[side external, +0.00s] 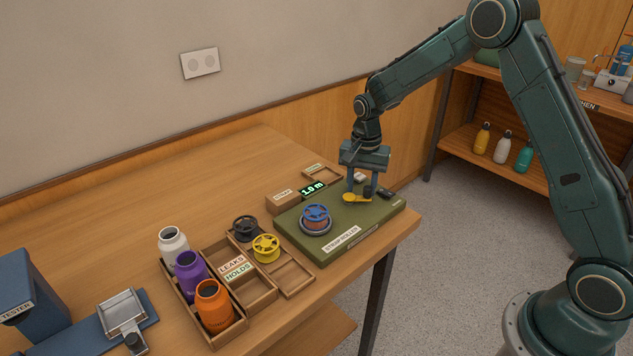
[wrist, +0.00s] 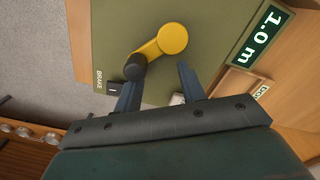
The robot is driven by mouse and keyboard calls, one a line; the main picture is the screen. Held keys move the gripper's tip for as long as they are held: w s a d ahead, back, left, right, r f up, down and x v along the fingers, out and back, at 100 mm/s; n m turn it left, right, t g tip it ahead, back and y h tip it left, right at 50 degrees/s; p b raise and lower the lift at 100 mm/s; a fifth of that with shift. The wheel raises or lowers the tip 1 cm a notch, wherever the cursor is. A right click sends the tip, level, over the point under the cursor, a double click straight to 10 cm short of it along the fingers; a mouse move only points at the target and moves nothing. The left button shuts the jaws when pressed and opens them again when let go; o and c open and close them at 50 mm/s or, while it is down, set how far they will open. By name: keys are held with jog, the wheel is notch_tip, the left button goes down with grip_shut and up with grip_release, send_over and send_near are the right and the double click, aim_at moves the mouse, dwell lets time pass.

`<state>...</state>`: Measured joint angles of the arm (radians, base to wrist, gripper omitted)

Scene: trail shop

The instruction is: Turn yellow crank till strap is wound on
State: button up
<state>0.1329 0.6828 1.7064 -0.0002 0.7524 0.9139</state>
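The yellow crank (side external: 354,198) sits on the green strap winder board (side external: 345,234). In the wrist view the crank (wrist: 172,39) has a round hub and a short arm ending in a black knob (wrist: 135,67). My gripper (side external: 362,188) is over the crank, pointing down. In the wrist view my gripper (wrist: 158,78) has its fingers wide apart, with the knob near the left fingertip; I cannot tell if they touch. A spool with a blue top (side external: 316,213) and reddish-brown winding sits on the board. The display (side external: 313,188) reads 1.0 m.
A brake switch (wrist: 115,88) is beside the crank. Left of the board are a tray with a yellow spool (side external: 266,247) and a black spool (side external: 245,228), and a crate with an orange bottle (side external: 214,304), a purple bottle and a white bottle. The table's right edge is close to the board.

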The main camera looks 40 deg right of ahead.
jog(key=shift+r, duration=0.1)
notch_tip(320, 180, up, 7)
dwell(1.6)
dwell(0.3)
jog(key=s+a+r+n+t, duration=0.1)
jog(key=s+a+r+n, duration=0.15)
jog(key=s+r, duration=0.4)
jog(key=s+a+r+n+t, duration=0.1)
jog(key=s+r+n+t, duration=0.15)
jog(key=s+r, duration=0.4)
jog(key=s+a+r+n+t, duration=0.2)
jog(key=s+n, duration=0.5)
jog(key=s, duration=1)
jog(key=shift+s+a+r, duration=0.25)
jog(key=shift+s+a, duration=0.1)
jog(key=shift+a, duration=0.15)
